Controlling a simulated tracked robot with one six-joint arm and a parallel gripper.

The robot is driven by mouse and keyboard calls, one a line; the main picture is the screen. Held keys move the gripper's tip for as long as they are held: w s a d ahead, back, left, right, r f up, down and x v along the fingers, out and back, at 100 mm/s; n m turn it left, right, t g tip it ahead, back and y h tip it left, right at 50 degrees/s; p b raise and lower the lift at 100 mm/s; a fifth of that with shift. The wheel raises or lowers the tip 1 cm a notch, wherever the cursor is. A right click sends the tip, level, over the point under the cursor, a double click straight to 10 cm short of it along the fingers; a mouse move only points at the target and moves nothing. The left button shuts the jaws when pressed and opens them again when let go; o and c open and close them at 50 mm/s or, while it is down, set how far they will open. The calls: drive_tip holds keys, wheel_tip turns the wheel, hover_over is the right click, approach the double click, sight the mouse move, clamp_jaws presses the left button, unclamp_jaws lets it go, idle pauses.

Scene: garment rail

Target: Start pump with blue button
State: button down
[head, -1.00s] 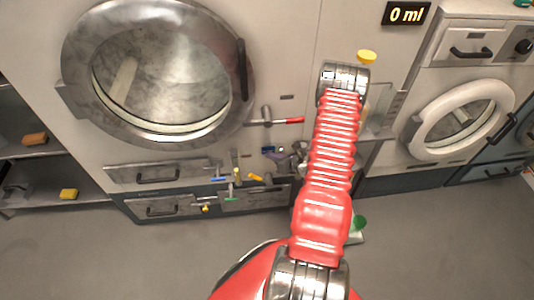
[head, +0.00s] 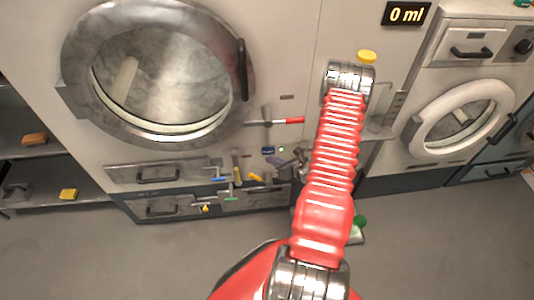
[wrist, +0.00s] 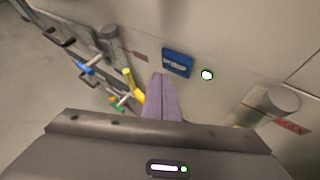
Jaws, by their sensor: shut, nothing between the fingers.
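The blue button (head: 268,150) is a small rectangle on the machine's front panel, below the big round door. In the wrist view the blue button (wrist: 177,62) carries white lettering that is hard to read. A small round white-green light (wrist: 207,74) glows just right of it. My gripper (wrist: 161,78) shows as purple fingers, shut and empty, with the tips just below and left of the button. In the head view my gripper (head: 278,163) is partly visible beside the button. I cannot tell whether the tips touch the panel. A display (head: 406,14) reads 0 ml.
A red-tipped lever (head: 288,121) sits above the button. Several valves with yellow (head: 255,177), blue and green handles are at lower left, near drawers. A second washer door (head: 459,117) is at right. A shelf (head: 40,152) stands at left.

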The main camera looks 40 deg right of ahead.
drive_tip(key=s+a, duration=0.2)
drive_tip(key=s, duration=0.1)
drive_tip(key=shift+s+a, duration=0.25)
drive_tip(key=shift+s, duration=0.05)
idle(0.6)
